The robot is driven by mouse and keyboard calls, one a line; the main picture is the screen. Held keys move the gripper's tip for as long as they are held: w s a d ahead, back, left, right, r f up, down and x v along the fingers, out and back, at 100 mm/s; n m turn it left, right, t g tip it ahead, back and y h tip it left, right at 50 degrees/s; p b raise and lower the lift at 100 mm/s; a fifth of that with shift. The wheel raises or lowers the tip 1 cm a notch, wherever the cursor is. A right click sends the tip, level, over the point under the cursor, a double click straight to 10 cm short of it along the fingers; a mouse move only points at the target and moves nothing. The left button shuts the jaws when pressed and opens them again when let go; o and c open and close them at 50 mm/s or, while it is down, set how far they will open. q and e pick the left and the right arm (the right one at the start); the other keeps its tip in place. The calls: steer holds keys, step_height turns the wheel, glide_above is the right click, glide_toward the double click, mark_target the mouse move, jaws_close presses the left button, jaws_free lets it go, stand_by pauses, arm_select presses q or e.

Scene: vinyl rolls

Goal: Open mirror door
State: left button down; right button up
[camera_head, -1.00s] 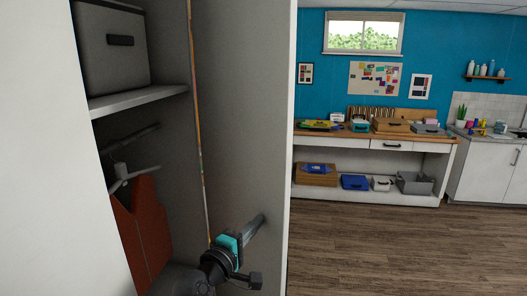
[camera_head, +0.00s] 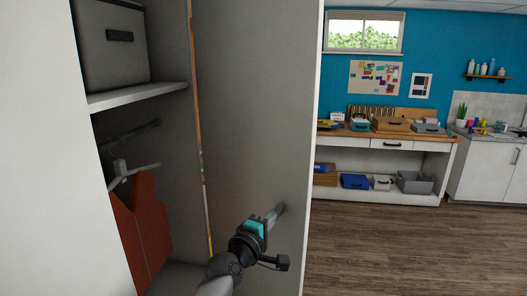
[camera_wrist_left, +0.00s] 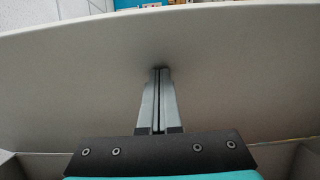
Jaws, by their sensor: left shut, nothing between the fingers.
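The mirror door (camera_head: 250,110) stands open in the head view, with its plain grey inner face towards me; the mirror side is hidden. In the left wrist view the door's inner face (camera_wrist_left: 75,85) fills most of the picture. My left gripper (camera_head: 279,211) is on the inner side of the door, low down and towards its free edge. Its fingers are shut together with nothing between them. In the left wrist view the fingertips (camera_wrist_left: 160,72) point straight at the panel and appear to touch it. My right gripper is not in view.
The open closet is at left, with a grey box (camera_head: 112,42) on a shelf (camera_head: 140,97) and a reddish-brown garment (camera_head: 142,230) on a hanger. Beyond the door are a workbench (camera_head: 385,140) and open wooden floor (camera_head: 420,250).

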mark_target(288, 210)
arm_select(q)
steer(key=shift+w+d, duration=0.35)
steer(key=shift+d, duration=0.2)
steer(key=shift+w+d+f+b, duration=0.1)
steer(key=shift+w+d+b, duration=1.05)
steer(key=shift+d, duration=0.05)
steer(key=shift+w+d, duration=0.15)
steer(key=shift+d, duration=0.1)
steer(key=b+x, duration=0.3)
steer(key=b, duration=0.1)
steer(key=shift+w+d, duration=0.15)
steer(key=shift+d, duration=0.4)
